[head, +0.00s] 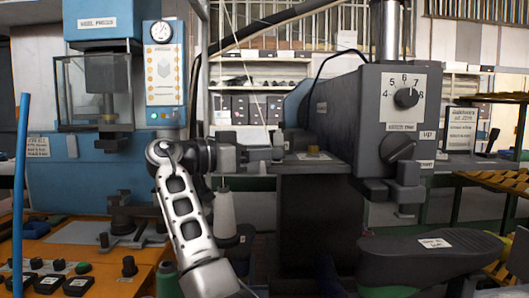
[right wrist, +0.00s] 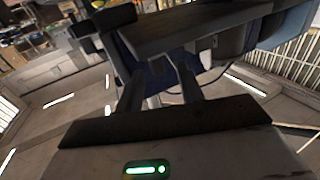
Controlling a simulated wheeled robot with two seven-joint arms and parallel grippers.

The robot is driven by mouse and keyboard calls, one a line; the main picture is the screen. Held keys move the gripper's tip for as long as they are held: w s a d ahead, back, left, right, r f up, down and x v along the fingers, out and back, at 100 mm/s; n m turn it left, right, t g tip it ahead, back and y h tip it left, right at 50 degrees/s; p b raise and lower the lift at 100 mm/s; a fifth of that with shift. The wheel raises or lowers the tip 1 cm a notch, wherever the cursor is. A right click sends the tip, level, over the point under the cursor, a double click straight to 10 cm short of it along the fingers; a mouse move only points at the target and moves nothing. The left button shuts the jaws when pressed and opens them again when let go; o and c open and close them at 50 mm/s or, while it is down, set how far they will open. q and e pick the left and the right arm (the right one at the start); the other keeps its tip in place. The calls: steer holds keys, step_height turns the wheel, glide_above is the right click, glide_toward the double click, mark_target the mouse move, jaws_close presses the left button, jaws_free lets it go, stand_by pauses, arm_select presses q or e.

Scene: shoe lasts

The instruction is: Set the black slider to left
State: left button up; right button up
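My right gripper (head: 272,153) reaches in from the left at the grey machine (head: 340,118) in the middle of the head view, beside its dark flat arm. In the right wrist view its two fingers (right wrist: 160,85) are apart, with nothing clearly held between them. A dark slab (right wrist: 195,32) of the machine lies just beyond the fingertips there. I cannot clearly make out which part is the black slider; small dark parts (head: 298,138) sit by the fingertips, partly hidden. Whether the fingers touch them I cannot tell. My left gripper is out of view.
The grey machine carries a numbered dial (head: 406,97) and a larger dark knob (head: 397,148). A blue press (head: 90,180) stands at the left behind an orange bench (head: 95,258). A black padded arm (head: 430,256) juts out at the lower right. Shelves stand behind.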

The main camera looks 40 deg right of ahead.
steer(key=b+v, duration=0.1)
steer(key=v, duration=1.5)
steer(key=shift+s, duration=0.1)
